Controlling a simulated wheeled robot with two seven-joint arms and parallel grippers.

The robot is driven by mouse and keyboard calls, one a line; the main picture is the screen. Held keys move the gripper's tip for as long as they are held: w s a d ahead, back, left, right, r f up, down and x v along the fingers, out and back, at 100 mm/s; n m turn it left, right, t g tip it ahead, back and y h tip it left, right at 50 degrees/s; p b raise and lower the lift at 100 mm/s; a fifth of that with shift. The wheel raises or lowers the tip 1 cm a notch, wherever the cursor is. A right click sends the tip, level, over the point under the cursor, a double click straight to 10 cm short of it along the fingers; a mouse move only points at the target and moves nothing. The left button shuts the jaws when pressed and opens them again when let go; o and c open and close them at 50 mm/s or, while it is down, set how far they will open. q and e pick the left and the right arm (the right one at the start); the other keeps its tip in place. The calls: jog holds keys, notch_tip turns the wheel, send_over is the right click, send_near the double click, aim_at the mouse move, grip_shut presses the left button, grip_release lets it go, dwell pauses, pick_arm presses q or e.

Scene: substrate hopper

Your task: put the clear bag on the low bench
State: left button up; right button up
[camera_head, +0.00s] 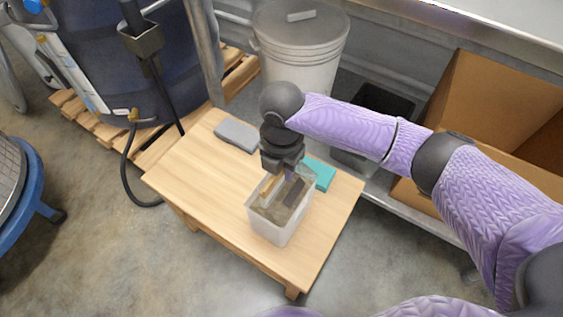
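The clear bag (274,230) looks like a see-through, box-shaped pouch with grey-brown contents. It appears upright over the front right part of the low bench (195,178), a light wooden table. I cannot tell whether its base touches the wood. My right gripper (281,187) points down from above, with its fingers at the bag's top. The fingers overlap the clear walls, so I cannot tell whether they grip the bag. My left gripper is out of view.
A grey folded cloth or pad (237,134) lies at the bench's back left, and a teal block (320,174) lies right of the bag. A lidded white bucket (300,50), a cardboard box (480,100) and a dark drum (105,50) stand behind. The bench's left part is clear.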

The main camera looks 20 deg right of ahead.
jog(key=shift+o, duration=1.3)
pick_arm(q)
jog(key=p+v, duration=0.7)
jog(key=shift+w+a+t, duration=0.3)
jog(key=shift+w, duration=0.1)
pick_arm(e)
notch_tip(320, 180, up, 12)
